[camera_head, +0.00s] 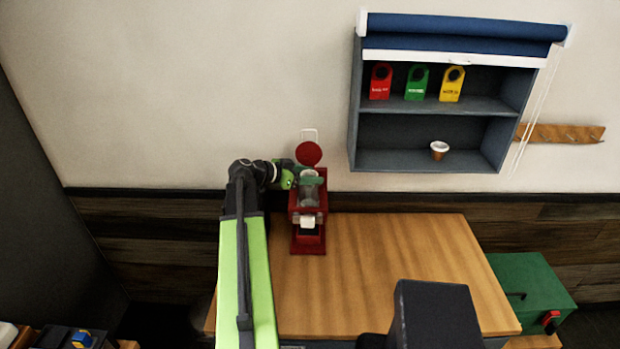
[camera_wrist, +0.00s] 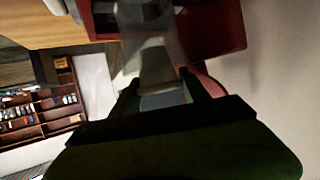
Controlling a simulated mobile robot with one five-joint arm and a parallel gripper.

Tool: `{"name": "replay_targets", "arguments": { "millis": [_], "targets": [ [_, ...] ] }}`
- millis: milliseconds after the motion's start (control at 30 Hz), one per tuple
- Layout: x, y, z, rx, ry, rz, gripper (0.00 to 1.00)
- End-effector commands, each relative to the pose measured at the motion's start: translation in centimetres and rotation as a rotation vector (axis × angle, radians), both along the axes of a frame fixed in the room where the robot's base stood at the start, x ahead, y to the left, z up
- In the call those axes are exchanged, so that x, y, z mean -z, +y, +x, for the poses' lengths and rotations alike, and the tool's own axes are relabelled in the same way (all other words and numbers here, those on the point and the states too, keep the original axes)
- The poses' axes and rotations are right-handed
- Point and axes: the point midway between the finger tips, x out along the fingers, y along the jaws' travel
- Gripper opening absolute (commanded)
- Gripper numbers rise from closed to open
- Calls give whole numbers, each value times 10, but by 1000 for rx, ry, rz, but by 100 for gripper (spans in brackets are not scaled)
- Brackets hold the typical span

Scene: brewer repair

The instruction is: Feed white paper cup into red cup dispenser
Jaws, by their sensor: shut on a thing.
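The red cup dispenser (camera_head: 308,240) stands at the back left of the wooden table, with its round red lid (camera_head: 308,153) raised and a clear tube at its top. My gripper (camera_head: 311,180) is at the top of the dispenser, shut on a pale cup (camera_head: 308,173), which I take as the white paper cup. The cup is at the mouth of the clear tube; how deep it sits cannot be told. The red body (camera_wrist: 215,30) is just beyond.
A wall cabinet (camera_head: 354,100) holds red, green and yellow tags above and a small white-and-brown cup (camera_head: 439,150) below. The wooden table (camera_head: 400,250) is mostly bare right of the dispenser. A green box (camera_head: 530,280) stands at the right.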

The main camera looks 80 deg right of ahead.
Motion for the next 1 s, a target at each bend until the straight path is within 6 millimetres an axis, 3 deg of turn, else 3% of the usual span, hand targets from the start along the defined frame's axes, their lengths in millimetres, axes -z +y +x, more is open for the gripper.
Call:
{"name": "replay_targets", "arguments": {
  "millis": [100,133,300,767,1000],
  "targets": [
    [5,3,-1,8,-12,14,17],
    [6,3,-1,8,-12,14,56],
    [6,3,-1,8,-12,14,78],
    [4,3,3,-1,-12,12,79],
    [-20,31,38,-4,-9,9,79]
  ]
}}
